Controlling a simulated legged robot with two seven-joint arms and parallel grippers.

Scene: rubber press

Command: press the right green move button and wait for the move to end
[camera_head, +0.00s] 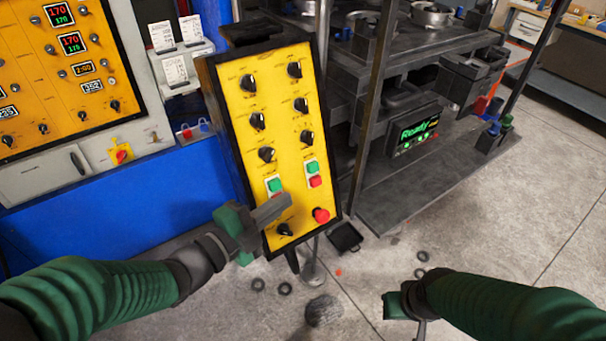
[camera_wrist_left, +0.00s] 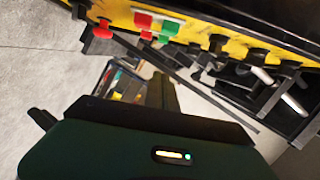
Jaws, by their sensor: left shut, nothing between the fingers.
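The yellow control panel (camera_head: 283,120) stands tilted in the middle of the head view. Its right green button (camera_head: 312,167) is in plain sight above a red button (camera_head: 316,182). The left green button (camera_head: 274,185) is to its left, with the part below it hidden by my gripper. My left gripper (camera_head: 284,203) is shut and empty, in front of the panel's lower left, below and left of the right green button. I cannot tell if it touches the panel. The wrist view shows the green and red buttons (camera_wrist_left: 164,27) at the top. My right gripper (camera_head: 402,304) is low at the right, its fingers unclear.
A red mushroom button (camera_head: 321,215) and a black knob (camera_head: 285,230) sit at the panel's bottom. The press display (camera_head: 415,132) reads "Ready". An orange panel (camera_head: 60,75) stands at the left. Black rings (camera_head: 285,288) lie on the floor.

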